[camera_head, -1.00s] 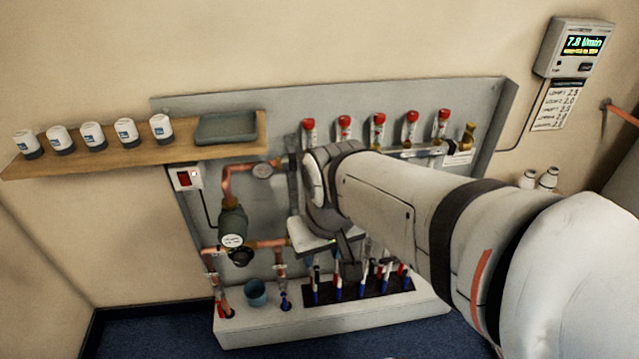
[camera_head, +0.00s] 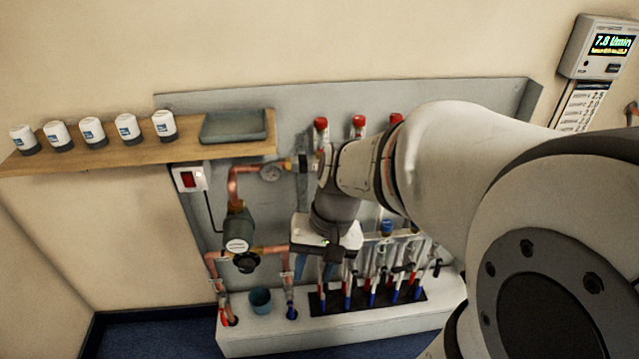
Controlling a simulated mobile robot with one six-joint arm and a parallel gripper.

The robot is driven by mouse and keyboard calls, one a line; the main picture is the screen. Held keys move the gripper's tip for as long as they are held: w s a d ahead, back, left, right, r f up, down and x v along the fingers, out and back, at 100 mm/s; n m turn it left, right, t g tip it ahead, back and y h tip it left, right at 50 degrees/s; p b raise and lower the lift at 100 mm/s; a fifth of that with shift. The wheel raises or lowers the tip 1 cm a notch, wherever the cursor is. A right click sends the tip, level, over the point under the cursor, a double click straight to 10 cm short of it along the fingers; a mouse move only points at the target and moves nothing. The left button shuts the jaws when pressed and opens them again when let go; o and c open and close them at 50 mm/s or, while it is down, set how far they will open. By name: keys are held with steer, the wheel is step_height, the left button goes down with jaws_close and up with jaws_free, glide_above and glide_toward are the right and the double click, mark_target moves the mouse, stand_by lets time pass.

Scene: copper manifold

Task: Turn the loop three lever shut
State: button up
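The grey manifold panel (camera_head: 265,105) stands against the wall, with several red-capped valves along its upper bar; three red caps show, the first at the left (camera_head: 320,124), and my arm covers the others. Below, a row of pipes with red and blue ends and small dark levers (camera_head: 437,268) rises from the white base. The loop three lever cannot be singled out, as my arm and gripper cover part of the row. My gripper (camera_head: 327,266) points down in front of the left part of this row. Its fingertips blend with the pipes, so its opening and any contact are unclear.
A wooden shelf (camera_head: 90,155) at left holds several white jars and a grey tray (camera_head: 235,122). A pump (camera_head: 238,232), a red switch (camera_head: 188,180) and a blue cup (camera_head: 260,299) are left of my gripper. A display (camera_head: 600,48) reads 7.8 l/min. My arm fills the right.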

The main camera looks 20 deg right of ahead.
steer(key=w+d+f+m+t+y+b, duration=0.2)
steer(key=w+f+m+y+b, duration=0.35)
steer(key=f, duration=0.35)
steer(key=w+d+f+m+t+y+b, duration=0.25)
steer(key=w+f+m+y+b, duration=0.2)
steer(key=f+m, duration=0.35)
steer(key=w+d+f+m+t+b, duration=0.35)
steer(key=d+f, duration=0.25)
steer(key=f, duration=0.2)
steer(key=m+t+h+b, duration=0.8)
steer(key=m+t+h, duration=0.2)
steer(key=m+h, duration=0.45)
glide_toward(383, 279)
steer(key=shift+m+y, duration=0.55)
steer(key=shift+y, duration=0.4)
steer(key=w, duration=0.3)
steer(key=w+d, duration=0.1)
steer(key=w, duration=0.3)
steer(key=w+f, duration=0.1)
steer(key=w, duration=0.2)
steer(key=shift+w+d, duration=0.25)
steer(key=shift+w, duration=0.1)
steer(key=shift+c, duration=0.5)
jaws_close()
